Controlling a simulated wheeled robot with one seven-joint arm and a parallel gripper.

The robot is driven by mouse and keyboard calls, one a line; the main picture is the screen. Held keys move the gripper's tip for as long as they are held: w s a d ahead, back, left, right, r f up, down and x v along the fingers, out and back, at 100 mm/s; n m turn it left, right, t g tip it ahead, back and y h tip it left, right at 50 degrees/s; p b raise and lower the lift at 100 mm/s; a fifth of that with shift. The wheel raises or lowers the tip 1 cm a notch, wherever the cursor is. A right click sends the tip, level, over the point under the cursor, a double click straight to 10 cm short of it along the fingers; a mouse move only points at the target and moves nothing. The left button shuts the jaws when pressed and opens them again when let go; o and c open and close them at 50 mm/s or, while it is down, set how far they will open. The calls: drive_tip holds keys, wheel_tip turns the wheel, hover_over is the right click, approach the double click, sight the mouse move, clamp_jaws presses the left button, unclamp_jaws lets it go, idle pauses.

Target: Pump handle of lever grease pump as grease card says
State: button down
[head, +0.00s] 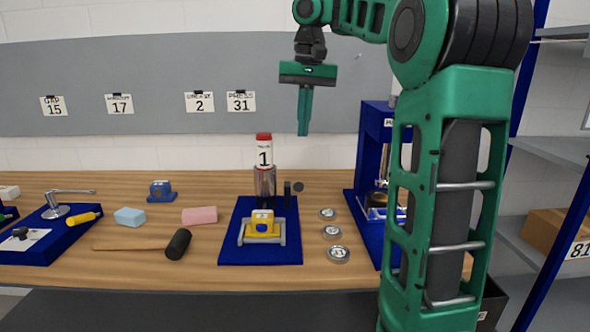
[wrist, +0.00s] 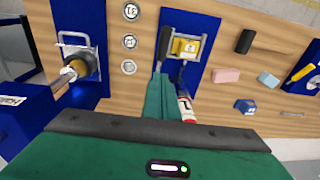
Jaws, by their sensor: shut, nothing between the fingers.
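What appears to be the lever grease pump is a metal cylinder (head: 265,182) with a red-topped white label reading 1, at the back of a blue base plate (head: 228,250). A dark upright handle (head: 287,192) stands just right of the cylinder. In the wrist view the dark handle (wrist: 164,48) lies just beyond my fingertips, and the labelled cylinder (wrist: 187,107) is partly hidden behind my fingers. My gripper (head: 304,133) is shut and empty, pointing down, above and right of the cylinder in the head view. The grease card (head: 199,102) on the wall reads 2.
A yellow block (head: 262,226) sits in a grey frame at the plate's front. Several round weights (head: 338,253) lie right of the plate, before a blue press (head: 370,130). A mallet (head: 178,244), a pink block (head: 199,215) and a light-blue block (head: 130,217) lie left.

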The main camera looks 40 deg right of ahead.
sight(297, 187)
drive_tip(key=shift+f, duration=0.3)
drive_tip(key=shift+a+f, duration=0.15)
drive_tip(key=shift+f, duration=0.45)
drive_tip(key=shift+d+f, duration=0.2)
drive_tip(key=shift+f, duration=0.25)
drive_tip(key=shift+s+a+f, duration=0.1)
drive_tip(key=shift+a+f, duration=0.15)
drive_tip(key=shift+f, duration=1.15)
drive_tip(key=shift+s+a+f, duration=0.1)
drive_tip(key=shift+a+f, duration=0.15)
drive_tip(key=shift+f, duration=1.1)
drive_tip(key=shift+s+a+f, duration=0.1)
drive_tip(key=shift+a+f, duration=0.15)
drive_tip(key=shift+f, duration=1.15)
